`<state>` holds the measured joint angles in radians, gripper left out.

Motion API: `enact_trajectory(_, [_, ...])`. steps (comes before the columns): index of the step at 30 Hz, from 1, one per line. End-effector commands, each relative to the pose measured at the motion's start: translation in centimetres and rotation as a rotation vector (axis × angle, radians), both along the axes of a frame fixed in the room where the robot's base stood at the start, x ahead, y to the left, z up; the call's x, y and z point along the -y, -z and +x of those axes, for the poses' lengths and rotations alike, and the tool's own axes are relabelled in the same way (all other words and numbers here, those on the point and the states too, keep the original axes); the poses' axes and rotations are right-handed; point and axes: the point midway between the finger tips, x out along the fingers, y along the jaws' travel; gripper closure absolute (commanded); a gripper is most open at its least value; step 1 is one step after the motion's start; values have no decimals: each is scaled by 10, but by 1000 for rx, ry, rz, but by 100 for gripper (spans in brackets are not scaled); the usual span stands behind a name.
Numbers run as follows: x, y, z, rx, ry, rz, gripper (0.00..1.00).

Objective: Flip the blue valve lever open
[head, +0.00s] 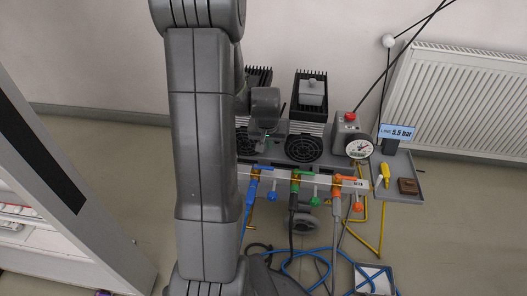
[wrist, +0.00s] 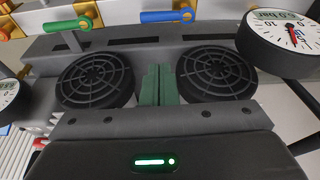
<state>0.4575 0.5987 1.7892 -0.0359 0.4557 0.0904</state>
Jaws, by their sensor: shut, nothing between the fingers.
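The blue valve lever (wrist: 165,16) is at the top of the wrist view, lying sideways across the picture with a yellow pivot at its right end. My gripper (wrist: 157,70) is shut and empty. Its green fingers point toward the manifold, below the lever in the picture and apart from it. In the head view my gripper (head: 262,146) is over the bench, partly behind my arm.
A green lever (wrist: 65,25) sits beside the blue one. Two round black grilles flank my fingers in the wrist view. A pressure gauge (head: 359,149) stands at the right of the bench. A side tray (head: 398,192) holds a yellow tool. Hoses hang below the rail.

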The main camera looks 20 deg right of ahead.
Motion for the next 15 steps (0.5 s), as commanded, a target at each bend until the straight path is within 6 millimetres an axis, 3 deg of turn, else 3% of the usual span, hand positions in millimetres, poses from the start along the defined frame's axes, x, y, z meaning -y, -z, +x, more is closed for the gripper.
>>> enact_trajectory(4, [8, 1, 2, 1, 13, -3, 100])
enact_trajectory(15, [8, 5, 3, 0, 11, -2, 100])
